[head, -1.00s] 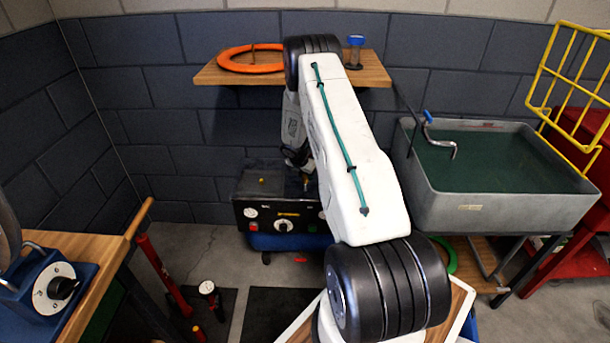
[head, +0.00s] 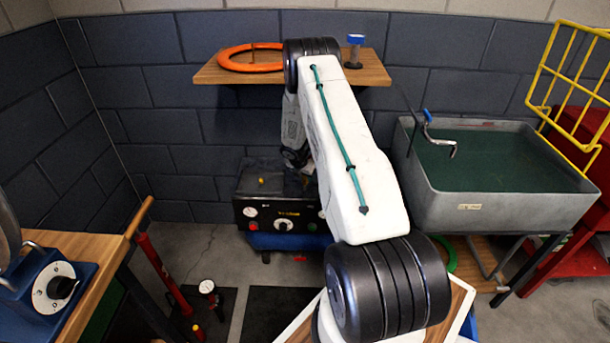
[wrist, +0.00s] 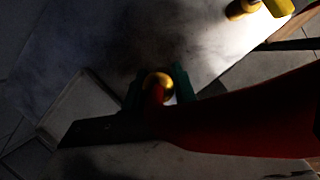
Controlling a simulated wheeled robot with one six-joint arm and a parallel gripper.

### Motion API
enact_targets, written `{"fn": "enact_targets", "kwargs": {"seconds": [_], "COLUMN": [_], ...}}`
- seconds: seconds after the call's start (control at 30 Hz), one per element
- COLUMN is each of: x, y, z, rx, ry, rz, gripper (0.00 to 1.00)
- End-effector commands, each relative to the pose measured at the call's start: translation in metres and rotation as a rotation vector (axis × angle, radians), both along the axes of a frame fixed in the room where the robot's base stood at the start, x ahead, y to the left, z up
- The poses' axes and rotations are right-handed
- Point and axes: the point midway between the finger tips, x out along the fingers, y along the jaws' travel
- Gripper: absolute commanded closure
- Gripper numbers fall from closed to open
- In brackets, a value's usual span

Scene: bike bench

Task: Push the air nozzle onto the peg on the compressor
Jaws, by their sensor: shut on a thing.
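The compressor (head: 265,215) stands on the floor against the back wall, a black box with gauges and a dial on its front. A small yellow upright piece (head: 262,181), perhaps the peg, stands on its top. My gripper (wrist: 160,92) is over the compressor's pale top in the wrist view, shut on the red air nozzle (wrist: 235,128). The nozzle's body runs off to the right, and a rounded brass-coloured part shows between the green fingers. A yellow piece (wrist: 243,9) shows at the upper right, apart from the nozzle. The wrist view is dark; the nozzle's contact below is hidden.
A wooden shelf (head: 375,72) with an orange ring (head: 236,60) hangs above the compressor. A grey sink (head: 470,200) stands at the right. A workbench (head: 85,265) and a red floor pump (head: 160,270) stand at the left. The floor before the compressor is partly clear.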

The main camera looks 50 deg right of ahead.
Motion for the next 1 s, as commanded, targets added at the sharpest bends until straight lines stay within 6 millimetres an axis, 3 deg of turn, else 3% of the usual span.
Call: {"fn": "enact_targets", "kwargs": {"seconds": [1.0], "x": [0.000], "y": [0.001], "z": [-0.020], "rx": [0.000], "ry": [-0.001], "rz": [-0.001], "gripper": [1.00]}}
